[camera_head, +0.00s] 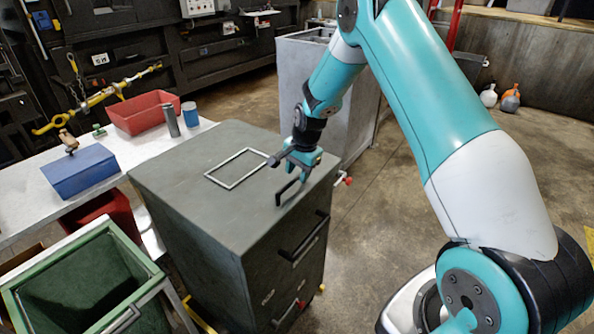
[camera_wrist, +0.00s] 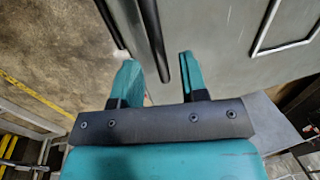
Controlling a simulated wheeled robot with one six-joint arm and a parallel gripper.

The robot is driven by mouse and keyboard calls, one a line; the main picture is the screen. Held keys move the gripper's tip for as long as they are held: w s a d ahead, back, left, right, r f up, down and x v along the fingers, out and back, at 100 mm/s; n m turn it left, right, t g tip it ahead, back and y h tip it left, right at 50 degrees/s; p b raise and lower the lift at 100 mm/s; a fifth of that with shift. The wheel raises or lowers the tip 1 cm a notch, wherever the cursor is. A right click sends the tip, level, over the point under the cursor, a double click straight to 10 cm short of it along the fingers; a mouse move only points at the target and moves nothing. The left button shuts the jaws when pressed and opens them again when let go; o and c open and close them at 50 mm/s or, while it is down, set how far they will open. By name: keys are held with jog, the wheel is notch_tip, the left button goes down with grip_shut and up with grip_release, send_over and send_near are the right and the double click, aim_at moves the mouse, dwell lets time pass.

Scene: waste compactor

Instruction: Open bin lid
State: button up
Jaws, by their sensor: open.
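The bin is a dark grey cabinet (camera_head: 215,268), and its flat grey lid (camera_head: 190,205) lies shut on top. A black bar handle (camera_head: 281,199) sits near the lid's right edge. My gripper (camera_head: 290,170) is just above this handle, open. In the wrist view the dark handle bar (camera_wrist: 152,42) runs between the two teal fingers of my gripper (camera_wrist: 158,68), with gaps showing on both sides. I cannot tell how deep the bar sits between the fingers. A pale rectangular frame (camera_head: 237,183) marks the lid; it also shows in the wrist view (camera_wrist: 284,47).
Black handles (camera_head: 305,240) are on the bin's front face. A green open bin (camera_head: 40,270) stands at the lower left. A white table (camera_head: 135,160) holds a red tray (camera_head: 143,112) and a blue box (camera_head: 82,170). A grey cabinet (camera_head: 310,70) stands close behind.

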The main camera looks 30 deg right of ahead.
jog(key=shift+w+f, duration=0.1)
jog(key=shift+f, duration=0.55)
